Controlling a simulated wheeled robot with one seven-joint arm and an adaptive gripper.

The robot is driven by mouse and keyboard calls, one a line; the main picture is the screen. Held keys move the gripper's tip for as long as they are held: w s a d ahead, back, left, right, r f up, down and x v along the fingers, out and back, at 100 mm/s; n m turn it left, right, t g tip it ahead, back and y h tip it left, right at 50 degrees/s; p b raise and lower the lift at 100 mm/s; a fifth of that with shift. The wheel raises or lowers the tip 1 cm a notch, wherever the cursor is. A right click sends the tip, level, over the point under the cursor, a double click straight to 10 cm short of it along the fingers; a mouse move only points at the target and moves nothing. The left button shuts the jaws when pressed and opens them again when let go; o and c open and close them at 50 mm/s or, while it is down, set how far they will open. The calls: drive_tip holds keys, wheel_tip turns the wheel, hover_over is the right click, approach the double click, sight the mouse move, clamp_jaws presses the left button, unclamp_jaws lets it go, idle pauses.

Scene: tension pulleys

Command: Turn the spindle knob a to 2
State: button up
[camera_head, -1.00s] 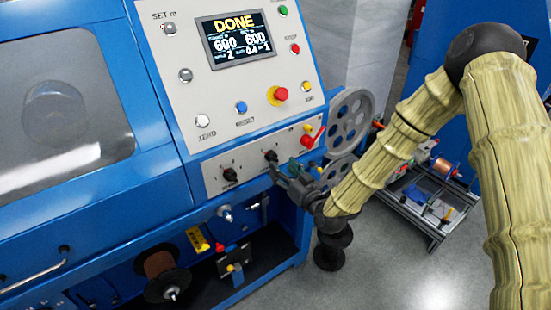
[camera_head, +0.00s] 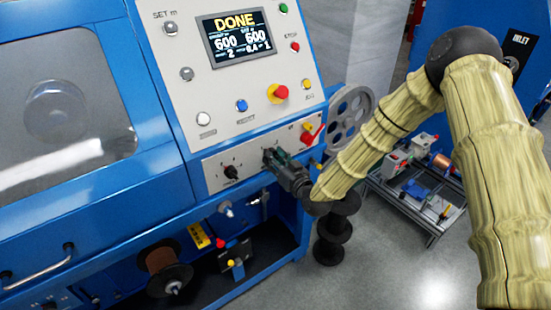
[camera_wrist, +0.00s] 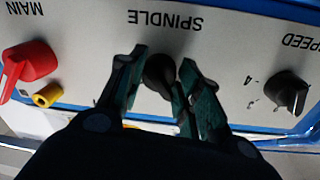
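The spindle knob (camera_wrist: 159,74) is black and sits under the word SPINDLE, upside down in the wrist view. My gripper (camera_wrist: 162,92) is open, with one greenish finger on each side of this knob. Narrow gaps seem to show between fingers and knob; contact is not clear. The position numbers around the spindle knob are hidden or unreadable. In the head view my gripper (camera_head: 274,158) is at the lower panel and largely covers the knob.
The black speed knob (camera_wrist: 287,92) is to the right in the wrist view, and the red main switch (camera_wrist: 30,64) with a yellow part is to the left.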

drive_tip(key=shift+d, duration=0.1)
drive_tip(key=shift+c, duration=0.7)
drive_tip(key=shift+f+m+b, duration=0.15)
drive_tip(key=shift+m+b, duration=0.15)
drive_tip(key=shift+b, duration=0.05)
drive_tip(key=m+g+b, duration=0.1)
drive_tip(key=m+b, duration=1.2)
drive_tip(key=m, duration=0.1)
drive_tip(key=shift+f+m, duration=0.1)
drive_tip(key=shift+m, duration=0.3)
drive_tip(key=shift+o, duration=0.3)
drive_tip(key=shift+m+y+b, duration=0.3)
drive_tip(key=shift+m+b, duration=0.35)
drive_tip(key=shift+m, duration=0.25)
drive_tip(key=shift+r, duration=0.2)
